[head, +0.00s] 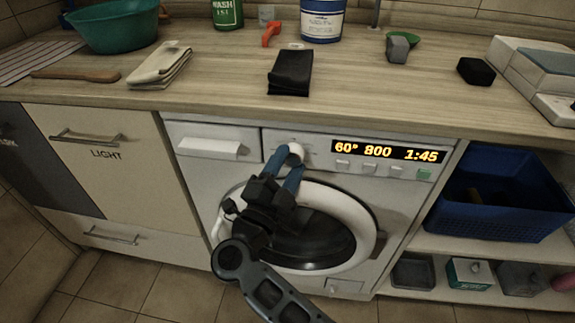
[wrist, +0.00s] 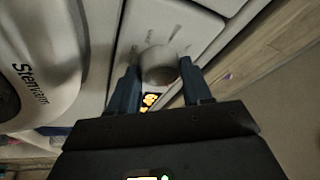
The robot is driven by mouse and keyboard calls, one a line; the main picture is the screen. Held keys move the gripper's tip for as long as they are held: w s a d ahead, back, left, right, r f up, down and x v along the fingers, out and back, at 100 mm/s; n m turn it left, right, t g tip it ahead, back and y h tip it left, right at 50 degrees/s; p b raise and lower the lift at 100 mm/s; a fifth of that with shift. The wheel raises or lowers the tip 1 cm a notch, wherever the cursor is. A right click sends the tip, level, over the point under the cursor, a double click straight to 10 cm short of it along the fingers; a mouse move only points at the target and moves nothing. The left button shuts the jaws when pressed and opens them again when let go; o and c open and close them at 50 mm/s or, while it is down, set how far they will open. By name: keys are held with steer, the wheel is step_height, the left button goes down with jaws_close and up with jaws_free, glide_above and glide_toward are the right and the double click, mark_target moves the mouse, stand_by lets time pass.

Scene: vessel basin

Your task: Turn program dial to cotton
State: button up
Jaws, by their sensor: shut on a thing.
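The washing machine (head: 190,170) stands under the counter. Its round program dial (head: 295,153) is white and sits left of the lit display (head: 388,151), which reads "60° 800 1:45". My gripper (head: 289,158) has its blue fingers on either side of the dial and is shut on it. In the wrist view the dial (wrist: 158,66) shows between the two fingertips (wrist: 158,78). Faint marks on the panel near the dial are too small and blurred to read. Part of the dial's rim is hidden by the fingers.
The round door (head: 362,215) lies below the panel, behind my arm. Small buttons (head: 369,168) sit under the display, with a green one (head: 424,174) at right. The detergent drawer (head: 210,147) is at left. The counter edge (head: 225,108) overhangs just above the panel. A blue basket (head: 500,215) stands at right.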

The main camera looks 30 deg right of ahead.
steer(key=o, duration=1)
steer(key=shift+o, duration=0.2)
steer(key=shift+s+a, duration=0.1)
steer(key=v, duration=0.7)
steer(key=shift+s+a, duration=0.2)
steer(key=shift+f, duration=0.1)
